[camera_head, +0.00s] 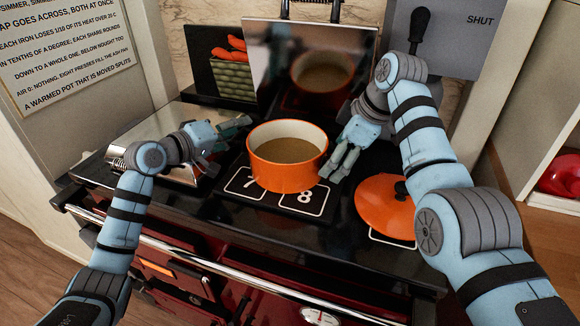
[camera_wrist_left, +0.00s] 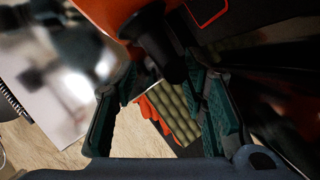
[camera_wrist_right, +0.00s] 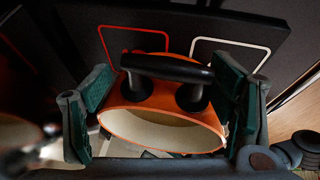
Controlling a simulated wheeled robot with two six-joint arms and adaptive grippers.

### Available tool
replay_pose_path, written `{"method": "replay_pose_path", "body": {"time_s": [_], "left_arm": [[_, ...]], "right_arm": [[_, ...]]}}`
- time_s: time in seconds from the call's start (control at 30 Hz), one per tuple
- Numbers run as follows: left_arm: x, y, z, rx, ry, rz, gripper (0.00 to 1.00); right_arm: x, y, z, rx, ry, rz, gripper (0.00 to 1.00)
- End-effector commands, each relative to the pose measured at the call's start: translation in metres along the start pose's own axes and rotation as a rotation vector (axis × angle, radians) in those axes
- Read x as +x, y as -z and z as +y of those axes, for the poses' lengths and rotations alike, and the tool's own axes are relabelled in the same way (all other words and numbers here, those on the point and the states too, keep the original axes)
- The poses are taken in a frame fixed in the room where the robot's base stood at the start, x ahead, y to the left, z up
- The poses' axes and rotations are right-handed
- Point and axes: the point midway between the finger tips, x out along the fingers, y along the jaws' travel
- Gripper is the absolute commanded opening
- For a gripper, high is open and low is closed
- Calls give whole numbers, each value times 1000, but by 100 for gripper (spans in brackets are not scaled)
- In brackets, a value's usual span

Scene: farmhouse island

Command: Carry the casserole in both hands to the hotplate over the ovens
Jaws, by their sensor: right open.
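The orange casserole (camera_head: 287,178), open and full of brown liquid, stands on the black range top over white outlines marked 7 and 8. My left gripper (camera_head: 228,142) is open at its left side. In the left wrist view its black handle (camera_wrist_left: 160,45) shows between the spread fingers (camera_wrist_left: 160,108). My right gripper (camera_head: 335,170) is at the casserole's right side. In the right wrist view its spread fingers (camera_wrist_right: 165,95) have the other black handle (camera_wrist_right: 165,68) between them, with clearance. The casserole's orange rim (camera_wrist_right: 160,140) shows there too.
An orange lid (camera_head: 384,208) with a black knob lies right of the casserole. A raised mirror-like cover (camera_head: 270,60) stands behind. A chrome cover (camera_head: 160,160) is at the left. A crate of carrots (camera_head: 232,75) sits at the back. A chrome rail (camera_head: 240,268) runs along the front.

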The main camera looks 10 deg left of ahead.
Motion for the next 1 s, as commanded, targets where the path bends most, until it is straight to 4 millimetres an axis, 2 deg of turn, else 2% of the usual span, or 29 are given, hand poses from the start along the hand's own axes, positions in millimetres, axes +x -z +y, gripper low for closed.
{"method": "replay_pose_path", "body": {"time_s": [0.2, 0.33, 0.47, 0.53, 0.8, 0.9, 1.0], "left_arm": [[-63, -1, -2, 8, 9, -4, 39], [-86, 0, -2, 5, 7, -1, 39], [-94, -1, 0, 2, 1, -4, 39], [-95, -2, 1, 0, 0, -4, 39], [-94, -1, 1, 0, 0, -3, 39], [-94, -1, 1, 0, 0, -3, 39], [-94, -1, 1, 0, 0, -3, 39]], "right_arm": [[0, 0, 0, 1, 0, -1, 77], [0, 0, 0, 1, 0, -1, 77], [-5, 0, 0, 1, -1, -1, 77], [-15, 0, 1, 0, -3, 0, 77], [-88, 1, 0, -1, -5, -1, 77], [-108, 1, 0, 0, -4, -1, 77], [-119, 2, -1, -1, -2, -2, 77]]}}
